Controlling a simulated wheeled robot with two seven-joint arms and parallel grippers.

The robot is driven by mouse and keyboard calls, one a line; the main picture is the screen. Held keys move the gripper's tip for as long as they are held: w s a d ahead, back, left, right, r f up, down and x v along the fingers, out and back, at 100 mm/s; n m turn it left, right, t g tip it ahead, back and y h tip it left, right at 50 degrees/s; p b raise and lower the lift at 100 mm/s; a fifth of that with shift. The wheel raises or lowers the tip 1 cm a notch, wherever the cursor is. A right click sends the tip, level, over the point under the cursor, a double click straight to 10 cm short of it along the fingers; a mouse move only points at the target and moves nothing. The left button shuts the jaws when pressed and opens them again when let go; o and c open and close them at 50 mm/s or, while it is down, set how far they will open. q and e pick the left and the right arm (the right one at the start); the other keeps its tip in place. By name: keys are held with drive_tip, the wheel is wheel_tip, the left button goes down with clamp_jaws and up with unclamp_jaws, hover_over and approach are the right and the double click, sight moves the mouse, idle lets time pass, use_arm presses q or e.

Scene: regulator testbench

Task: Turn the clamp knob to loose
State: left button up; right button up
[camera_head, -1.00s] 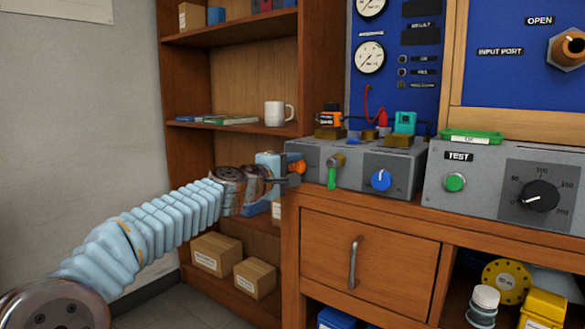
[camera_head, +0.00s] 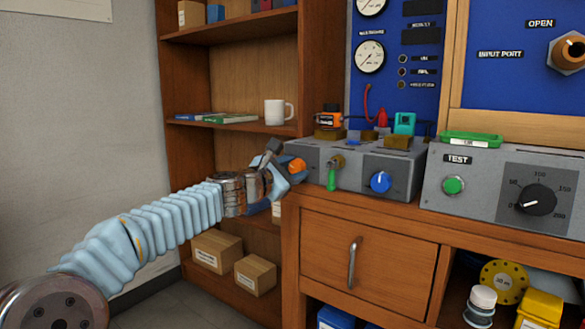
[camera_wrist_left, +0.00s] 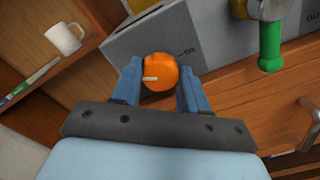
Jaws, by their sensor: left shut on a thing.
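The orange clamp knob (camera_head: 298,166) sits on the left part of the grey bench unit (camera_head: 350,172). In the left wrist view the knob (camera_wrist_left: 160,73) is round, with a short white mark pointing left. My left gripper (camera_head: 289,168) is shut on the knob, with one blue finger on each side of it in the left wrist view (camera_wrist_left: 159,84). In the head view the gripper is rolled, one finger up and one down, and hides part of the knob. My right gripper is not in view.
A green-handled valve (camera_head: 332,178) is just right of the knob, and a blue knob (camera_head: 380,181) is further right. A wooden shelf with a white mug (camera_head: 276,112) stands behind my left arm. A drawer handle (camera_head: 353,262) sticks out below.

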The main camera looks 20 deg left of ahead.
use_arm(q)
drive_tip(key=n, duration=0.5)
drive_tip(key=shift+f+p, duration=0.15)
drive_tip(key=shift+p, duration=0.25)
drive_tip(key=shift+n, duration=0.3)
drive_tip(key=o, duration=1.1)
drive_tip(key=shift+c, duration=0.2)
drive_tip(key=shift+s, duration=0.1)
drive_tip(key=shift+s+a, duration=0.15)
drive_tip(key=shift+s, duration=0.15)
drive_tip(key=b+v, duration=0.2)
drive_tip(key=v, duration=1.1)
